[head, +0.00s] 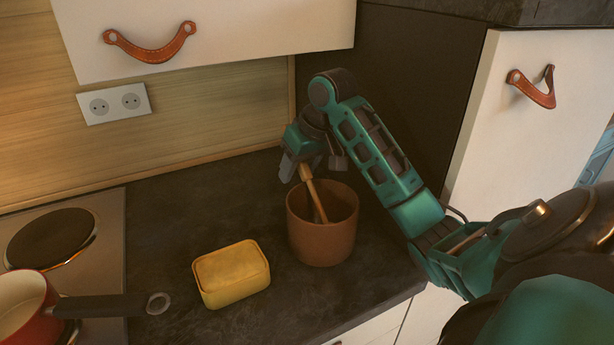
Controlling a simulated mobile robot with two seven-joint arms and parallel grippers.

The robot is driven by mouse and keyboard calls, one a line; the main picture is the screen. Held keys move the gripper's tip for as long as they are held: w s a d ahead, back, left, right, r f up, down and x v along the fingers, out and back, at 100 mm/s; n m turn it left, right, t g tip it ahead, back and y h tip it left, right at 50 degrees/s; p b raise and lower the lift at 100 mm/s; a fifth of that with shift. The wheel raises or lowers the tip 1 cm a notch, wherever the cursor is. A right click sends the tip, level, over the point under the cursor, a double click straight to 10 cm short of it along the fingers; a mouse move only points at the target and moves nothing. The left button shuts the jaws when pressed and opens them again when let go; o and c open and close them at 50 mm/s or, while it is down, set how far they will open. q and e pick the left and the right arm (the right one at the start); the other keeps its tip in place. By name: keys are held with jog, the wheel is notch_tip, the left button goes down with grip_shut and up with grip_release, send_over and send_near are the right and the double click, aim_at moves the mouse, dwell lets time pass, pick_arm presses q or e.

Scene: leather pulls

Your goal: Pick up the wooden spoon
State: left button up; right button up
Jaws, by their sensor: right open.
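The wooden spoon (312,191) stands tilted in a brown clay pot (322,240), with its upper handle leaning left above the rim. Its lower end is hidden inside the pot. My right gripper (308,168) is above the pot, with its fingers around the top of the spoon's handle. The jaws are open, one finger left of the handle and one right of it. Whether a finger touches the handle is not clear. My left gripper is not in view.
A yellow box-like block (231,275) lies left of the pot on the dark counter (165,230). A white cupboard (240,25) hangs above.

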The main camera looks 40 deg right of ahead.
jog(key=shift+s, duration=0.1)
jog(key=shift+c, duration=0.5)
grip_shut()
jog(key=shift+r, duration=0.1)
